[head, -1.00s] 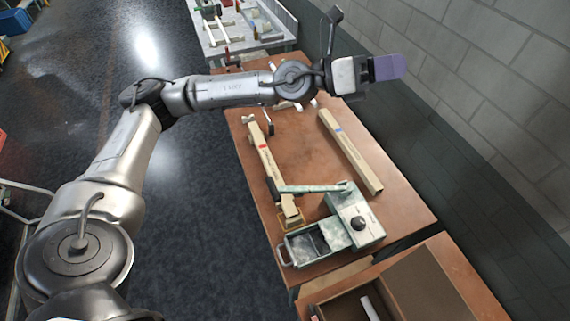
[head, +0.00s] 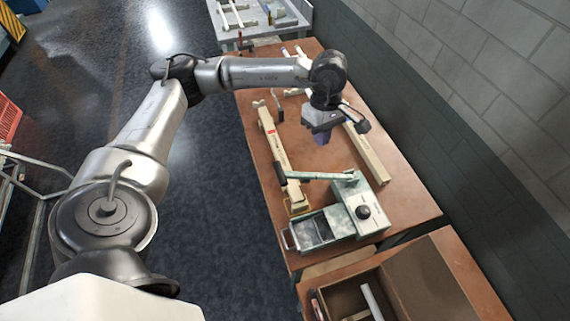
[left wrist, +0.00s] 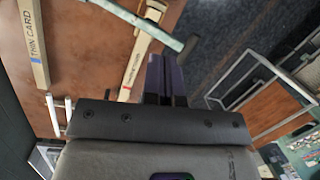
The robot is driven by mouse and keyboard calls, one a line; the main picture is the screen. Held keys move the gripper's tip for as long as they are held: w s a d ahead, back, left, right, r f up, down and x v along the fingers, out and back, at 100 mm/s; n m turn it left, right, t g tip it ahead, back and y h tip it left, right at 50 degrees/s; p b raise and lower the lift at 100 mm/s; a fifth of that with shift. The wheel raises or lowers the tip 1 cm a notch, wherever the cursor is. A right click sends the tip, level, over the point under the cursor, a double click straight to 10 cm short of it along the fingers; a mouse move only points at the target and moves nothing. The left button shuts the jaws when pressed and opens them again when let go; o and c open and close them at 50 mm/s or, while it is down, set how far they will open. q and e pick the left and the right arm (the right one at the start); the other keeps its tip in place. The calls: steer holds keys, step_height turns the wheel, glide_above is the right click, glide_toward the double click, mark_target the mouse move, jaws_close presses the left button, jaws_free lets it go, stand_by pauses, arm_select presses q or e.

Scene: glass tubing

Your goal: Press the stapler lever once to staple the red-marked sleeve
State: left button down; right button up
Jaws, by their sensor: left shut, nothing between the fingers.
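The green stapler (head: 372,208) stands near the front of the brown table. Its lever (head: 320,176) reaches left from the stapler's top and ends in a dark grip over the red-marked sleeve (head: 272,145), a long beige box lying along the table's left side. In the left wrist view, the lever (left wrist: 140,24) crosses above that sleeve (left wrist: 136,62). My left gripper (head: 322,139) points down with its purple fingers shut and empty. It is beyond the lever and apart from it. The fingers (left wrist: 165,72) also show in the left wrist view. My right gripper is out of view.
A blue-marked sleeve (head: 367,152), lettered "THIN CARD" in the left wrist view, lies right of the red-marked one. A green tray (head: 312,231) adjoins the stapler. An open brown box (head: 335,289) is in front. A grey wall (head: 440,130) bounds the right side.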

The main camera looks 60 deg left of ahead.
arm_select(q)
steer(key=s+a+m+g+y, duration=0.1)
steer(key=s+a+m+g, duration=0.1)
steer(key=s+a+y, duration=0.1)
steer(key=s, duration=0.1)
steer(key=shift+a+r+m+g+y, duration=0.25)
steer(key=shift+r+m+g+y, duration=0.05)
steer(key=shift+m+g, duration=0.1)
steer(key=p, duration=0.3)
glide_toward(281, 170)
steer(key=x, duration=0.7)
steer(key=shift+s+f, duration=0.1)
steer(key=shift+f, duration=0.2)
